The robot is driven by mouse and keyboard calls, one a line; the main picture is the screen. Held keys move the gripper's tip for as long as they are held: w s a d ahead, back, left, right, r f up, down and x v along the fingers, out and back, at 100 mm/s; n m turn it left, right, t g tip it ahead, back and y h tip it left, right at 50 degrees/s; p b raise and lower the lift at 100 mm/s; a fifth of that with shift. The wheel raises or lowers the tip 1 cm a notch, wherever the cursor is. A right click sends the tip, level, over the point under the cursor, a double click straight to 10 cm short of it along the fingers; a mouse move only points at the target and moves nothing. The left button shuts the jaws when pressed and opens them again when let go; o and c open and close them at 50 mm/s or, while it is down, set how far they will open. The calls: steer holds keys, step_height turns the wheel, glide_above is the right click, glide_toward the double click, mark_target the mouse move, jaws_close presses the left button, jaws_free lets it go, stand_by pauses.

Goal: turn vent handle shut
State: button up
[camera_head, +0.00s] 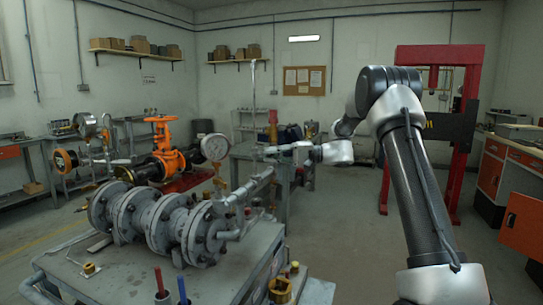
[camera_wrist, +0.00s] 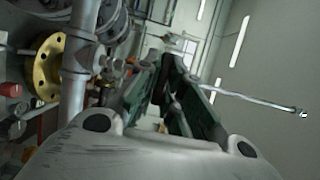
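A thin pale rod with a small knob at its end, which may be the vent handle (camera_head: 253,92), stands upright above the flanged pipework in the head view. In the wrist view the rod (camera_wrist: 255,101) runs out to the right from behind the fingers. My gripper (camera_head: 270,150) reaches left to the pipework near the rod's lower end. In the wrist view its dark green fingers (camera_wrist: 167,62) lie close together at the tips. The rod's base is hidden behind them, and I cannot tell whether they touch or grip anything.
The grey flanged valve body (camera_head: 165,222) sits on a metal bench. A round gauge (camera_head: 215,148) stands just left of my gripper. An orange valve (camera_head: 165,150) is behind it. A grey pipe (camera_wrist: 78,65) and yellow flange (camera_wrist: 48,67) fill the wrist view's left. A red press frame (camera_head: 455,140) stands right.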

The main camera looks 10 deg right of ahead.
steer(key=o, duration=0.4)
steer(key=v, duration=1.2)
steer(key=shift+d+f, duration=0.1)
